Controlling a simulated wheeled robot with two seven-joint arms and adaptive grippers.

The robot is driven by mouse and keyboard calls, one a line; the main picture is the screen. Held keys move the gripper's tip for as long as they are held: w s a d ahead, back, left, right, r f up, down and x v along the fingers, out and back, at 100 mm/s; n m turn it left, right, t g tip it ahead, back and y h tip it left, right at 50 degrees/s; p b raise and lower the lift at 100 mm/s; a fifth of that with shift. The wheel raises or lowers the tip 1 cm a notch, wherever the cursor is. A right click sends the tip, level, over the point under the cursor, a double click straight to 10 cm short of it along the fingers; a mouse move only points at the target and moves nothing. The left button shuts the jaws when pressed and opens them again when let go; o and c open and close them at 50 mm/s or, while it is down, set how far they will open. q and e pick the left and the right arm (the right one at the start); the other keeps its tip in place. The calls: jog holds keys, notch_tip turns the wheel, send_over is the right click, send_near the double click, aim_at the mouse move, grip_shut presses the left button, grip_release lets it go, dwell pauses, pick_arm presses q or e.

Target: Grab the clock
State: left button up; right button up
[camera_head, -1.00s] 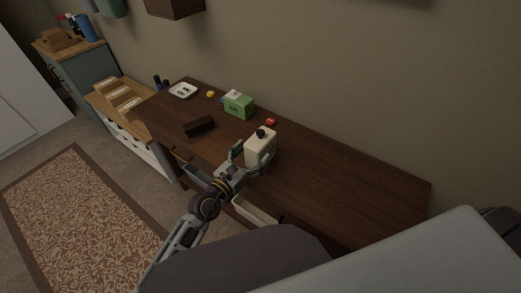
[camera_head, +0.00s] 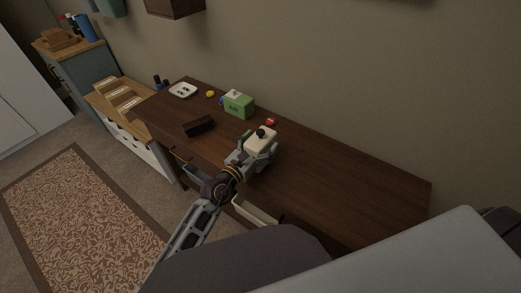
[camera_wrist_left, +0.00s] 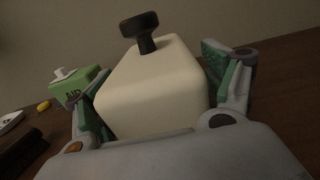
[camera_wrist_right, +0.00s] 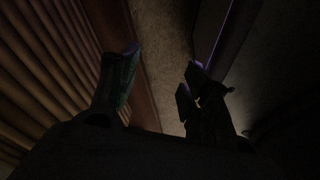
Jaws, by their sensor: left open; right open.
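A dark brown oblong block (camera_head: 198,126), which may be the clock, lies on the wooden desk; no face or digits can be made out. Its dark shape also shows at the left edge of the left wrist view (camera_wrist_left: 20,155). My left gripper (camera_head: 259,150) is open around a cream bottle with a black top (camera_head: 262,142). In the left wrist view the bottle (camera_wrist_left: 155,88) stands between the two green-padded fingers. Whether the pads touch it, I cannot tell. My right gripper (camera_wrist_right: 160,85) is open and empty in the dark right wrist view, away from the desk top.
The desk (camera_head: 340,185) is clear to the right of the bottle. A wall borders the desk behind.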

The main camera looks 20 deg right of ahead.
pick_arm(q)
jog(key=shift+c, duration=0.3)
jog(key=c, duration=0.9)
